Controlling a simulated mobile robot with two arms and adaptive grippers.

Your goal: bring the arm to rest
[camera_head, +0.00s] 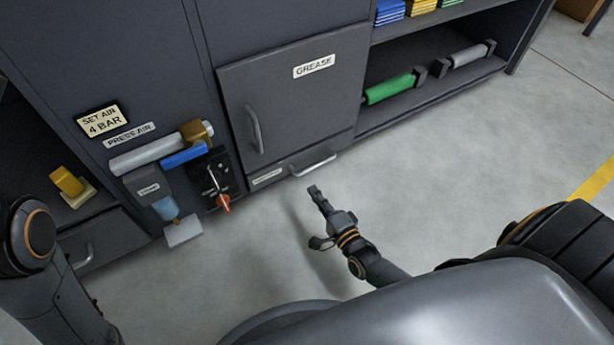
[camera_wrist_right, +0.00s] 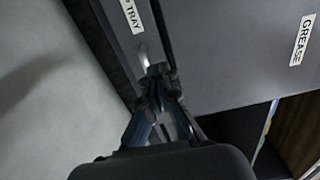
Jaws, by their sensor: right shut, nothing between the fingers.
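My right gripper (camera_head: 316,194) is in the lower middle of the head view, over the bare floor in front of the cabinet. Its fingers are shut and empty. In the right wrist view its fingertips (camera_wrist_right: 157,72) are together, and a handle (camera_wrist_right: 143,54) shows just beyond them. I cannot tell the exact gap; in the head view the gripper looks apart from the cabinet. Part of my left arm (camera_head: 38,235) shows at the left edge of the head view; its gripper is out of the frame.
The grease door (camera_head: 295,95) is closed, above a low drawer with a handle (camera_head: 314,166). A press air unit (camera_head: 160,150) with a gauge side and orange-tipped lever (camera_head: 223,202) is to the left. Floor (camera_head: 460,170) at right is clear.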

